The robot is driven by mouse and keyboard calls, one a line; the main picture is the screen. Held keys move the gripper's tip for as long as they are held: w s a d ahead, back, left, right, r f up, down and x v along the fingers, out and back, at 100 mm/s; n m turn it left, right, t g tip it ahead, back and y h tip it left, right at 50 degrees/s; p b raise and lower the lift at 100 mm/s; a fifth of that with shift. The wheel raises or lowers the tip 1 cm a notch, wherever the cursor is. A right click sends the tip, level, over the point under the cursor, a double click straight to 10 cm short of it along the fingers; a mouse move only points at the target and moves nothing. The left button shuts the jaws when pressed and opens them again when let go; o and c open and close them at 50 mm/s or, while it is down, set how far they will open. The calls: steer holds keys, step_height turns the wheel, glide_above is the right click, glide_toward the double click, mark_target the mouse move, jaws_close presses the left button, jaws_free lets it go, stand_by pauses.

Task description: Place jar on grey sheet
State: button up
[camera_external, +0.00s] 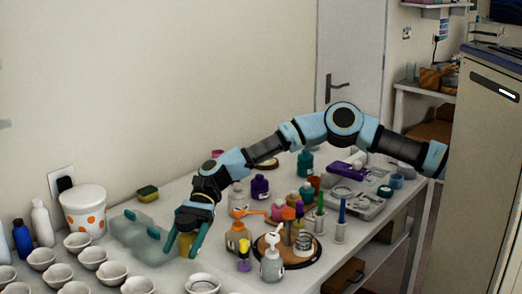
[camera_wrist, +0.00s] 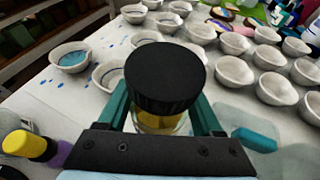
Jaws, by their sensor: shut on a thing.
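The jar (camera_wrist: 165,80) has a black ribbed lid and yellow contents. It sits upright between the two teal fingers of my gripper (camera_external: 187,243), which is shut on it. In the external view, the yellow of the jar (camera_external: 187,244) shows between the fingers. The pale grey-green, see-through sheet (camera_external: 130,228) lies on the table just left of my gripper, with teal pieces on it. In the wrist view, the sheet (camera_wrist: 293,160) is at the lower right, beside the jar and not under it. I cannot tell whether the jar's base touches the table.
Several white bowls (camera_external: 91,257) fill the table's front left. A white tub with orange dots (camera_external: 84,210) and bottles (camera_external: 42,220) stand behind them. A sponge (camera_external: 147,193) lies behind the sheet. Bottles and a round board (camera_external: 312,251) crowd the right of my gripper.

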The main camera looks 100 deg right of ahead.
mark_target(184, 256)
steer(key=shift+f+p, duration=0.45)
steer(key=shift+f, duration=1.5)
steer(key=shift+f, duration=0.15)
steer(key=o, duration=1.1)
steer(key=shift+o, duration=0.2)
steer(key=shift+r, duration=0.25)
steer(key=b+v, duration=0.3)
steer(key=v, duration=0.9)
steer(key=shift+s, duration=0.1)
